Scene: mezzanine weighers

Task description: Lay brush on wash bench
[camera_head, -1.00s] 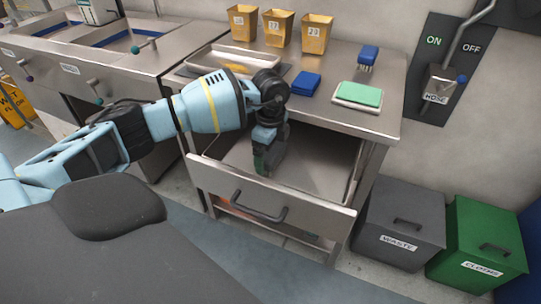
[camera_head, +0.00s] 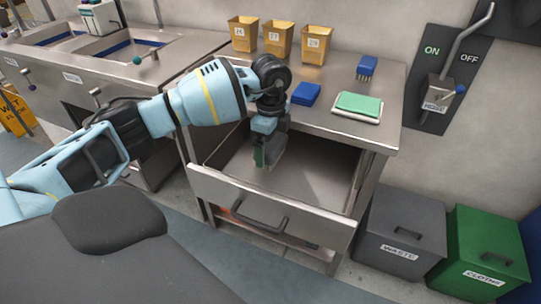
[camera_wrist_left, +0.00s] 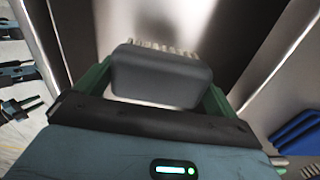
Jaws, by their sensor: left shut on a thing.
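My left gripper (camera_head: 262,158) is over the open drawer (camera_head: 305,180) of the steel bench (camera_head: 335,128). In the left wrist view its green fingers are shut on a grey brush (camera_wrist_left: 160,75), with the pale bristles showing at the far side. In the head view the held brush is largely hidden by the gripper. A blue brush (camera_head: 367,67) stands on the bench top, bristles down. My right gripper is not in view.
On the bench are a blue block (camera_head: 306,94), a green pad (camera_head: 359,103) on a white tray and three tan bins (camera_head: 278,38). A sink counter (camera_head: 135,65) stands left. Grey (camera_head: 400,228) and green (camera_head: 487,250) floor bins stand right.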

